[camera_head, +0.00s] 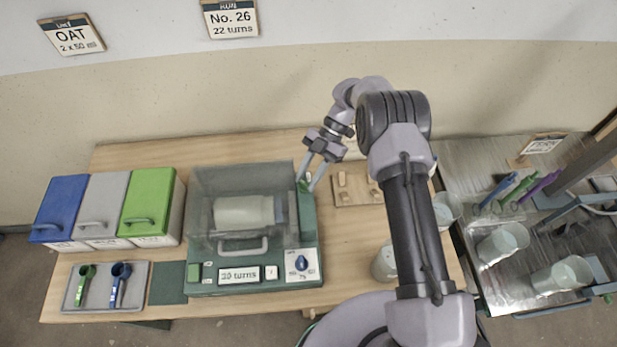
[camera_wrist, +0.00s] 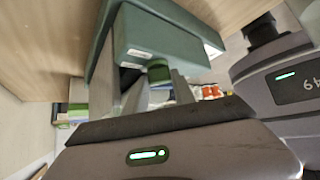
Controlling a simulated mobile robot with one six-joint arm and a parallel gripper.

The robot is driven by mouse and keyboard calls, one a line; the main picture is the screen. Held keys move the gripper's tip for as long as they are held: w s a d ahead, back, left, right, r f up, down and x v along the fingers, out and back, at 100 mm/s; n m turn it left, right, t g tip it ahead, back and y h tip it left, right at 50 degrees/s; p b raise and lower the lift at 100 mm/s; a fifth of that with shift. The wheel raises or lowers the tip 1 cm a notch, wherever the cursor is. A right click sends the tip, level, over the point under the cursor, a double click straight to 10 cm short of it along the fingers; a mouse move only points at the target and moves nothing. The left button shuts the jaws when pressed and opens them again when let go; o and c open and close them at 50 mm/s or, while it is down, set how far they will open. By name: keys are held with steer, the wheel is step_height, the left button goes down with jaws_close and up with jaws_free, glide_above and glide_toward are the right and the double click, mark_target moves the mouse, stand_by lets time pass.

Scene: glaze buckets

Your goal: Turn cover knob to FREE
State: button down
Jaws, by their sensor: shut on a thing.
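The green machine (camera_head: 255,287) stands mid-table with its clear cover (camera_head: 215,180) down over a pale jar (camera_head: 243,213). The cover knob is a small green knob on the machine's right side, seen in the wrist view (camera_wrist: 158,72). My gripper (camera_head: 309,183) reaches down to that side and is shut on the knob, with a finger on either side of it. The fingers partly hide the knob, and I cannot read any FREE mark or its turn position. A blue dial (camera_head: 301,263) sits on the front right of the machine, beside a "turns" display (camera_head: 239,275).
Blue (camera_head: 62,200), grey (camera_head: 106,195) and green (camera_head: 151,195) lidded bins stand left, behind a tray with two scoops (camera_head: 105,301). A wooden block board (camera_head: 357,188) lies right of my gripper. A pale bucket (camera_head: 384,264) stands near my arm. A metal side table (camera_head: 470,175) holds more buckets.

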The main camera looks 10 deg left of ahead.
stand_by(0.4)
steer(key=c, duration=1)
jaws_free()
steer(key=shift+c, duration=0.2)
steer(key=v, duration=0.7)
steer(key=shift+r, duration=0.15)
steer(key=shift+w, duration=0.15)
